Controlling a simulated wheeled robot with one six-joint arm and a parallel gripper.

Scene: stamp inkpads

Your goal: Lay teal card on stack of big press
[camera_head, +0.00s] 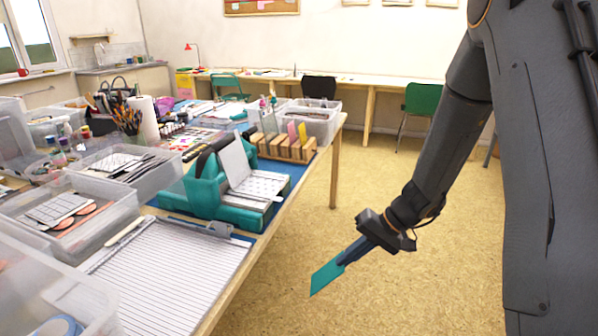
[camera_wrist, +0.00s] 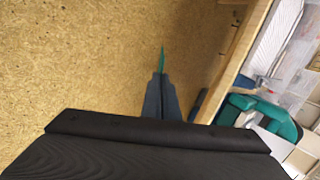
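The teal card (camera_head: 326,277) is held in my gripper (camera_head: 354,252), out over the open floor to the right of the table. My gripper is shut on one end of the card, and the card slants down to the left. In the wrist view the card (camera_wrist: 162,60) shows edge-on as a thin teal strip beyond the fingertips of my gripper (camera_wrist: 160,76). The big press (camera_head: 210,192) is teal with a black handle and stands on the table. White sheets (camera_head: 258,184) lie on its bed; whether they form a stack is hard to tell.
A trimmer board (camera_head: 165,275) lies at the table's near edge, in front of the press. A wooden rack (camera_head: 283,148) with coloured cards stands behind the press. Clear plastic bins (camera_head: 70,215) crowd the left. The floor right of the table is clear.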

